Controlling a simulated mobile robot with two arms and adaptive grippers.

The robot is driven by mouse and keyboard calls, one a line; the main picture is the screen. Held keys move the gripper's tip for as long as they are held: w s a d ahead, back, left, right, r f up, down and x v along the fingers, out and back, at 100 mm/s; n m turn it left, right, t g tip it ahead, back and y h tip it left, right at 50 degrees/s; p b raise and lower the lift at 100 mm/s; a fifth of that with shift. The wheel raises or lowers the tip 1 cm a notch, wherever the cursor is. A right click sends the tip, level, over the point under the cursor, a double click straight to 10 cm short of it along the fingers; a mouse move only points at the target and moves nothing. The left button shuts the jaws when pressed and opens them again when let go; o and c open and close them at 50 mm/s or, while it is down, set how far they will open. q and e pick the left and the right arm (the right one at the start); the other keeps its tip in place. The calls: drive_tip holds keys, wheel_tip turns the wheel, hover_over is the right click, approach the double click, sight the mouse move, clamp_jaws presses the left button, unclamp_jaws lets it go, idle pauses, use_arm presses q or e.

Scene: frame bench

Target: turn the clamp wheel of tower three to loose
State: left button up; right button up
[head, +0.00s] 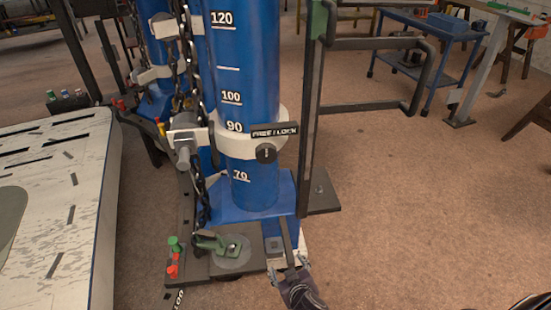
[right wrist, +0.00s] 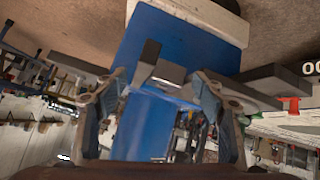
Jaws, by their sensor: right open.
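A blue tower (head: 245,60) with white height marks stands in the middle of the head view. A white collar (head: 237,145) rings it near the 90 mark. The collar carries a FREE / LOCK plate (head: 275,131) and a small round black wheel (head: 266,153) with a pale mark. I cannot read a tower number. My right gripper (head: 289,268) is low at the tower's foot, well below the wheel. In the right wrist view its fingers (right wrist: 160,92) are spread, with a grey block (right wrist: 158,74) and blue surface beyond them. My left gripper is not in view.
A chain (head: 188,45) and a grey bracket (head: 185,135) are left of the tower. A dark upright frame (head: 312,110) with a handle (head: 375,107) stands at its right. A pale ramp (head: 60,200) fills the left. A blue cart (head: 430,25) stands behind; floor at right is clear.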

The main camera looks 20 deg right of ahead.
drive_tip(key=w+a+r+t, duration=0.1)
drive_tip(key=w+r+t, duration=0.2)
drive_tip(key=w+r, duration=0.55)
drive_tip(key=m+t+h, duration=0.2)
drive_tip(key=t, duration=0.2)
approach(267, 156)
drive_tip(key=w, duration=0.3)
drive_tip(key=shift+t, duration=0.3)
drive_tip(key=w, duration=0.2)
drive_tip(key=w+d, duration=0.1)
drive_tip(key=w, duration=0.3)
drive_tip(key=shift+d+f, duration=0.1)
drive_tip(key=shift+d, duration=0.15)
drive_tip(key=shift+w+d+f+p, duration=0.15)
drive_tip(key=shift+w+p, duration=0.15)
drive_tip(key=shift+w, duration=0.3)
drive_tip(key=shift+c, duration=0.6)
drive_tip(key=c, duration=1)
